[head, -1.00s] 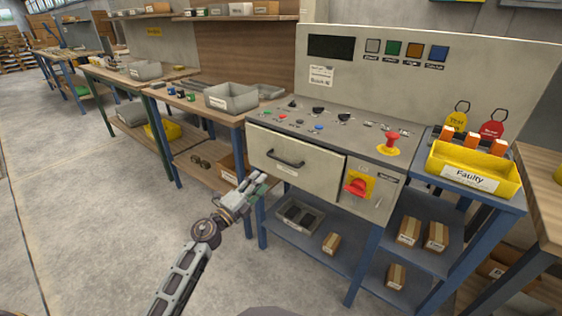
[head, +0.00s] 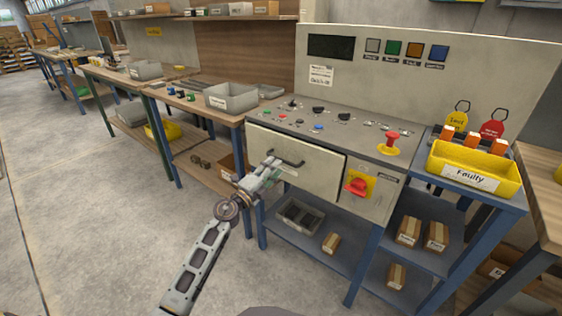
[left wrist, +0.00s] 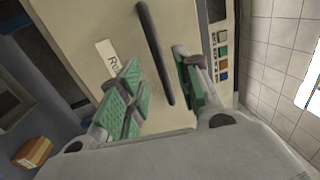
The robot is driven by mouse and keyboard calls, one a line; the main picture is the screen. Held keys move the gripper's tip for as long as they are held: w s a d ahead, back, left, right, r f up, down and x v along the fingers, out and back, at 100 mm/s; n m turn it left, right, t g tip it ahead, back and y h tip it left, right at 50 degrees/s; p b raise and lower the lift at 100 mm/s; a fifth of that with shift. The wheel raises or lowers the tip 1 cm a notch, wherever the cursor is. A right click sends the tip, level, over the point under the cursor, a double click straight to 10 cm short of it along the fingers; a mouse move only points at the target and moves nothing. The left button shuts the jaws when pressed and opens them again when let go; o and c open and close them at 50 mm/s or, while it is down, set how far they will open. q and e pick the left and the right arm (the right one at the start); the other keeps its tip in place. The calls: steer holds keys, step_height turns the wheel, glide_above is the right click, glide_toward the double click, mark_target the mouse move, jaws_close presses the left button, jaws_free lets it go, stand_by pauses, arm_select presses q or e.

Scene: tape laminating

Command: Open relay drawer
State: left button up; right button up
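The relay drawer (head: 310,172) is a cream front panel with a dark bar handle (head: 290,162), set in the left of the control bench. It looks closed. My left gripper (head: 272,170) is in front of the drawer, at the left part of the handle. In the left wrist view the drawer front (left wrist: 95,25) fills the top, and the dark handle (left wrist: 155,50) runs between the two green-padded fingers (left wrist: 160,88). The fingers stand apart on either side of the handle's line; I cannot tell whether they touch it. My right gripper is not in view.
A red rotary switch on a yellow plate (head: 357,187) sits right of the drawer. The bench top (head: 335,125) carries knobs and a red emergency button (head: 391,141). A yellow bin marked Faulty (head: 475,172) stands at the right. A lower shelf (head: 305,245) holds a tray and boxes.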

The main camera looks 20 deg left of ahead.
arm_select(q)
steer(key=shift+b+x, duration=0.3)
steer(key=shift+x, duration=2.25)
steer(key=shift+c, duration=0.3)
jaws_close()
